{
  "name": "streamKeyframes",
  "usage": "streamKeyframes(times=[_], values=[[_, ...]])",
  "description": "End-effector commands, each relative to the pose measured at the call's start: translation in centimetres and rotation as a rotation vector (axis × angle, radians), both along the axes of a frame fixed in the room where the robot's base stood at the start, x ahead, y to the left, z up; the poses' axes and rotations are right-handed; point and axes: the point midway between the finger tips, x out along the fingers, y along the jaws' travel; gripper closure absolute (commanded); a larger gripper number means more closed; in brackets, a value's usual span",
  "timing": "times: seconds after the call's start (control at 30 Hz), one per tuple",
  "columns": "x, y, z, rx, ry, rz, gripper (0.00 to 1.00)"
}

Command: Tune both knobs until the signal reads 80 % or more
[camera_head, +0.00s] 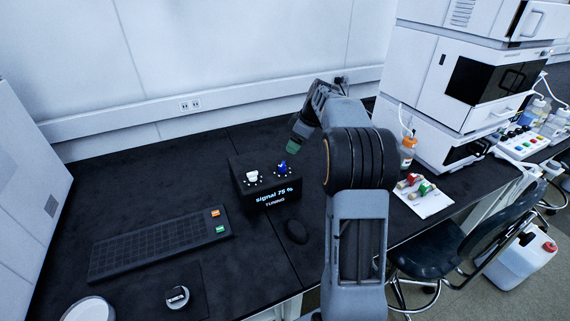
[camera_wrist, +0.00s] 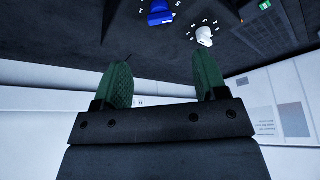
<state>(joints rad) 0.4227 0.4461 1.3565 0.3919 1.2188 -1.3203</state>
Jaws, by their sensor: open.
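A black tuning box (camera_head: 262,193) stands on the dark bench, with "signal 75 %" and "TUNING" on its front. A white knob (camera_head: 252,176) is on the left of its top and a blue knob (camera_head: 282,167) on the right, each ringed by white marks. My gripper (camera_head: 291,147) is just above and behind the blue knob, apart from it. In the wrist view my gripper (camera_wrist: 165,82) has its green fingers spread with nothing between them. The blue knob (camera_wrist: 160,13) and the white knob (camera_wrist: 204,36) lie beyond the fingertips.
A black keyboard (camera_head: 158,243) with orange and green keys lies left of the box. A dark mouse (camera_head: 296,232) lies in front. White instruments (camera_head: 440,100), an orange-capped bottle (camera_head: 407,152) and a paper with small coloured parts (camera_head: 424,200) are on the right.

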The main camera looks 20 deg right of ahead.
Motion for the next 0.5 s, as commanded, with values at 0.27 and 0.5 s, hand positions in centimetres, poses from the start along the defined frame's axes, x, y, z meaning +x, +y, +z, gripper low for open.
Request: streamKeyframes(times=[0.27, 0.5], values=[[1.4, 1.5, -5.1, 0.000, 0.004, 0.001, 0.34], [2.4, 2.4, -8.1, 0.000, 0.002, -0.001, 0.34]])
